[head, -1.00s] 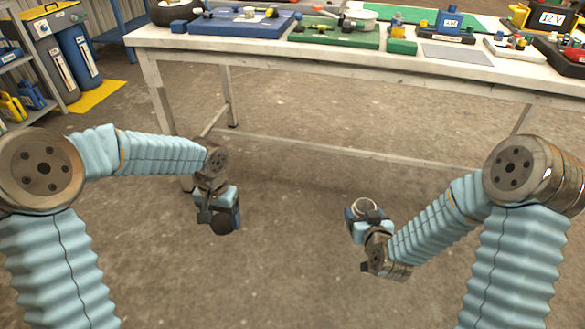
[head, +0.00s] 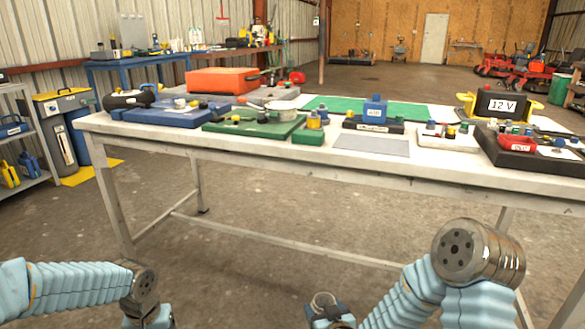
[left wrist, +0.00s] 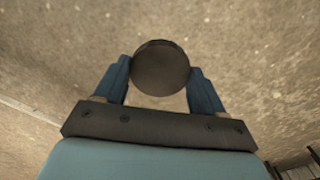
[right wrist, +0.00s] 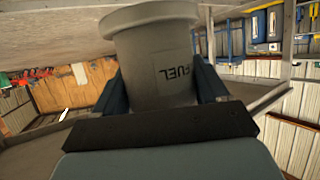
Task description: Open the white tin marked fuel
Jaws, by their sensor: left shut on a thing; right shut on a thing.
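The tin marked FUEL (right wrist: 150,50), off-white and grey in shade, is in my right gripper (right wrist: 157,85). My left gripper (left wrist: 160,85) is shut on a dark round disc (left wrist: 160,66), like a lid, apart from the tin. The left gripper's tips are cut off below the head view.
A long white-topped table (head: 230,152) stands ahead, holding a green board (head: 255,123), a blue board (head: 175,112), an orange case (head: 222,80) and a 12 V box (head: 498,104). Open concrete floor lies below and in front of it. Shelves stand at left.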

